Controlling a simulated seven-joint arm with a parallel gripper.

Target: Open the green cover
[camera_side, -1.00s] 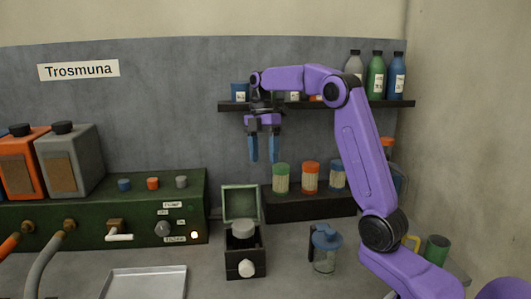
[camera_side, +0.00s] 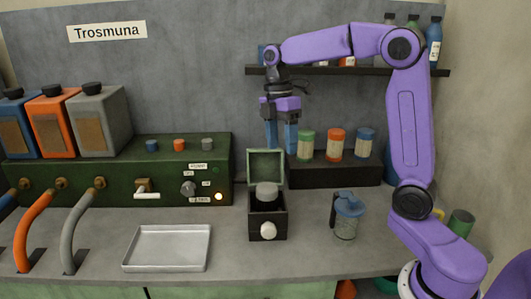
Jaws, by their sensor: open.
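A small black box (camera_side: 257,228) with a white round knob on its front stands on the counter. Its green-edged cover (camera_side: 280,164) is up, standing roughly upright at the back of the box. A grey round-topped thing (camera_side: 267,191) shows in the box opening. My gripper (camera_side: 281,148) points down with its two blue fingers apart and nothing between them. Its tips appear just above and slightly right of the cover's top edge in the picture; the depth between them is hard to tell.
A metal tray (camera_side: 168,247) lies left of the box, and a blue-lidded jug (camera_side: 346,218) stands to its right. Behind are a green control panel (camera_side: 110,172), a low black stand (camera_side: 335,173) with several jars, and a wall shelf (camera_side: 420,71) with bottles.

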